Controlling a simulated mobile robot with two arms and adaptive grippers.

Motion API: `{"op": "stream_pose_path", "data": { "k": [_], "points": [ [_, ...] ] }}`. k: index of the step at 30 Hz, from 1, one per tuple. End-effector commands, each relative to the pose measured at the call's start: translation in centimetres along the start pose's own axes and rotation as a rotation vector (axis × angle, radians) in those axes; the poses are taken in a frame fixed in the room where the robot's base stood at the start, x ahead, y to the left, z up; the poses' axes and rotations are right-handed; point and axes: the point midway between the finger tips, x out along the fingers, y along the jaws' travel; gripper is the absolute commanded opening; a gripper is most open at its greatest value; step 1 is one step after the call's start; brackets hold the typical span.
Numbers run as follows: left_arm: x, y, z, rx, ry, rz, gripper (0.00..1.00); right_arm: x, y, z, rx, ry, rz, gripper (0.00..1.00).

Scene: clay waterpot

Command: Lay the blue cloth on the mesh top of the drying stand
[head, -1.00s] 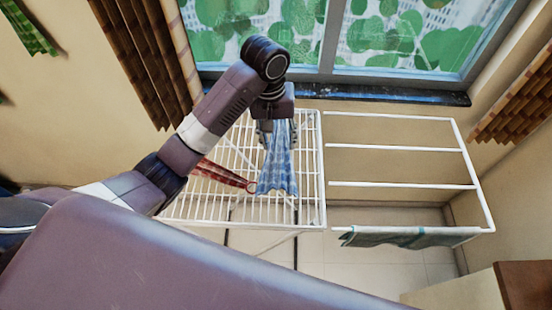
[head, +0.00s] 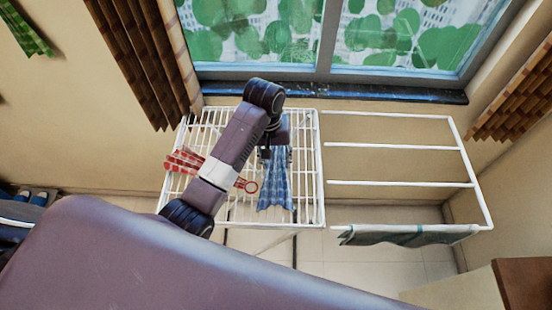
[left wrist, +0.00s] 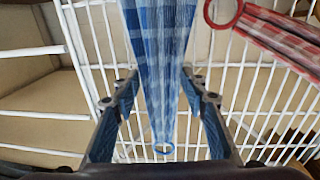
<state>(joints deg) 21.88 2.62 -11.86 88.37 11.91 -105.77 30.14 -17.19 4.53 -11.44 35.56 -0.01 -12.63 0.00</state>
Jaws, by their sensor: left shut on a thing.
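The blue checked cloth (head: 275,185) hangs in a narrow bunch from my left gripper (head: 273,150), over the white mesh top (head: 308,190) of the drying stand. My right gripper is not in view.
A red checked cloth (head: 185,160) with a red ring (head: 251,187) lies on the mesh, left of the blue cloth and partly behind my arm. A grey-green cloth (head: 405,236) hangs on the front bar of the right rack (head: 400,184). A window sill (head: 400,96) runs behind.

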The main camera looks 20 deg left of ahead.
Motion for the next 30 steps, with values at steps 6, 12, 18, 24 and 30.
{"op": "stream_pose_path", "data": {
  "k": [6, 12, 18, 24, 30],
  "points": [
    [0.1, 0.0, 0.0, 0.000, 0.000, 0.000, 0.12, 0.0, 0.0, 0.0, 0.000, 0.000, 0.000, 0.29],
    [0.2, 0.0, 0.0, 0.000, 0.001, 0.000, 0.55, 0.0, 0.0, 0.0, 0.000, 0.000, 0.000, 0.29],
    [0.2, 0.0, 0.0, -0.001, 0.000, 0.000, 0.58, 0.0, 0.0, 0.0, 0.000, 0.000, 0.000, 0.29],
    [-0.3, 0.0, -0.1, -0.001, 0.002, 0.000, 0.58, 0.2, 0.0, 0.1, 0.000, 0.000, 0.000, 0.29],
    [-3.7, 0.0, -0.2, -0.001, 0.008, 0.002, 0.58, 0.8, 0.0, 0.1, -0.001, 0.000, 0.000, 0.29]
  ]
}}
